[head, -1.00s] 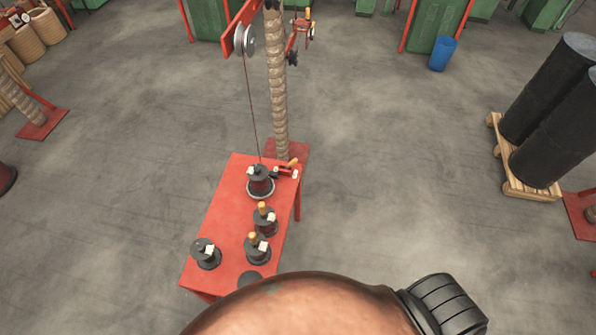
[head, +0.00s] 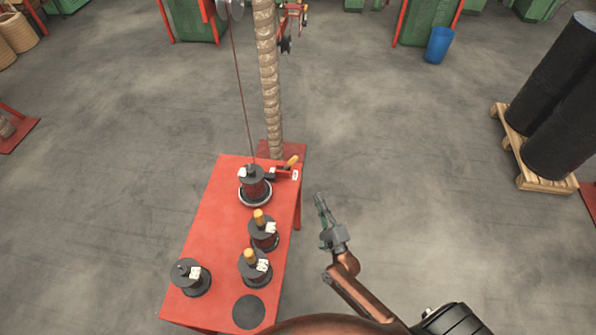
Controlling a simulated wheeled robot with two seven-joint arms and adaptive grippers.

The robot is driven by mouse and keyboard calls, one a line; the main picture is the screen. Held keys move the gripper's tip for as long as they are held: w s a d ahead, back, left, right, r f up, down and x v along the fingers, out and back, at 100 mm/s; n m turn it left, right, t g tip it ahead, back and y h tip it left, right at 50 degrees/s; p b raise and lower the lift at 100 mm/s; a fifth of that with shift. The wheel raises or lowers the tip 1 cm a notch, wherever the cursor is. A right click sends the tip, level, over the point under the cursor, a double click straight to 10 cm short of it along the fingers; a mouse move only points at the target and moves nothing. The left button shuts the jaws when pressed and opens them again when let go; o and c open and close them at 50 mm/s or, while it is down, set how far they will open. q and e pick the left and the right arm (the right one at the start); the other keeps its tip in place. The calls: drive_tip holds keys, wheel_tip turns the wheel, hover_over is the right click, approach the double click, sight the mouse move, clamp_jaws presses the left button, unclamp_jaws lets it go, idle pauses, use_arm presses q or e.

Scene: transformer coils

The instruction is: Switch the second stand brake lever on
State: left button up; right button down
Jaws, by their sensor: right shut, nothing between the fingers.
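A red stand table (head: 228,195) stands at the centre. A small lever with an orange handle (head: 292,161) sits on a red bracket (head: 284,174) at its back right corner; I cannot tell its on or off setting. Beside it, a dark and red coil (head: 255,187) sits on a round holder, with a wire running up from it. My right gripper (head: 320,197) is shut and empty, right of the table, apart from the lever and nearer to me. My left gripper is out of view.
Several more coils, including one with an orange top (head: 263,232) and one at the left (head: 190,277), stand on the table near a bare dark disc (head: 249,311). A rope-wrapped post (head: 268,80) rises behind. A pallet (head: 535,175) with black cylinders stands right.

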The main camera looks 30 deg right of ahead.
drive_tip(key=shift+r, duration=0.1)
drive_tip(key=b, duration=0.2)
approach(290, 164)
drive_tip(key=w+d, duration=0.3)
drive_tip(key=d, duration=0.3)
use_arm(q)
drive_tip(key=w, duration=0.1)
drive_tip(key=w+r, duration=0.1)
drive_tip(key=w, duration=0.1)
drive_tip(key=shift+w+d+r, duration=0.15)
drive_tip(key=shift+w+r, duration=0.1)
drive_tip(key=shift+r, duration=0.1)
use_arm(e)
drive_tip(key=w+a+r, duration=0.1)
drive_tip(key=w+a, duration=0.1)
drive_tip(key=shift+w+a+r, duration=0.2)
drive_tip(key=shift+w+r, duration=0.2)
use_arm(q)
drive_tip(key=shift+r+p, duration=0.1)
drive_tip(key=shift+p, duration=0.25)
